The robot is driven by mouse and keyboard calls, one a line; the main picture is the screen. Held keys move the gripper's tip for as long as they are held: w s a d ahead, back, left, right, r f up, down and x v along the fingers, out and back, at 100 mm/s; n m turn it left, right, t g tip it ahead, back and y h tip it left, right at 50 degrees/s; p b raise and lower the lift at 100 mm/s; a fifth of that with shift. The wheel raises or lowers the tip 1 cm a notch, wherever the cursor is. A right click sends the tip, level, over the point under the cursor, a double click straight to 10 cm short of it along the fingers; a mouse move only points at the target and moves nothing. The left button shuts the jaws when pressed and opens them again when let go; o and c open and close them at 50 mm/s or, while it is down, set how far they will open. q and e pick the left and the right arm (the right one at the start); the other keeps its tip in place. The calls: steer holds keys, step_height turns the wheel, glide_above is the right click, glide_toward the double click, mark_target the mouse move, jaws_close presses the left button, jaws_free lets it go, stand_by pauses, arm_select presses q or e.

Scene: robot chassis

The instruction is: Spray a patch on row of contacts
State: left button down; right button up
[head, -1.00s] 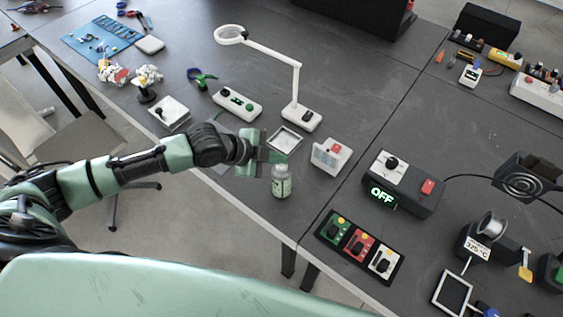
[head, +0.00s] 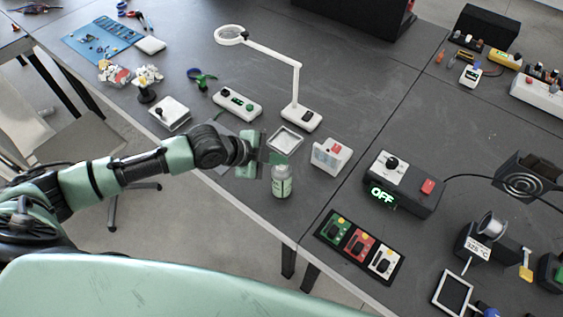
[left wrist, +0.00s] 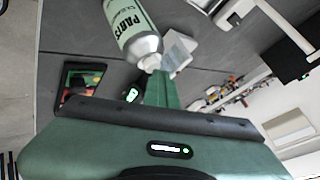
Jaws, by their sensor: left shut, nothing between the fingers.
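A pale can or bottle with a green label (head: 281,184) stands upright near the front edge of the dark table. In the left wrist view it (left wrist: 132,30) shows large, with "PARTS" on its label, just beyond the fingertips. My left gripper (head: 272,158) is shut and empty beside the bottle's top, at its upper left in the head view. Its green fingers (left wrist: 164,88) are together in the left wrist view. Whether they touch the bottle I cannot tell. I cannot make out the row of contacts for certain. My right gripper is not in view.
A small square tray (head: 286,139) and a white box with a red top (head: 331,156) stand close behind the bottle. A lamp (head: 302,118), a box reading OFF (head: 403,184) and a three-switch panel (head: 360,247) stand around. The table behind the lamp is fairly clear.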

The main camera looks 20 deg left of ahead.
mark_target(278, 168)
arm_select(q)
steer(key=shift+s+a+f, duration=0.1)
steer(key=shift+f, duration=0.05)
step_height(278, 168, up, 6)
steer(key=p, duration=0.6)
steer(key=shift+r, duration=0.25)
stand_by(0.6)
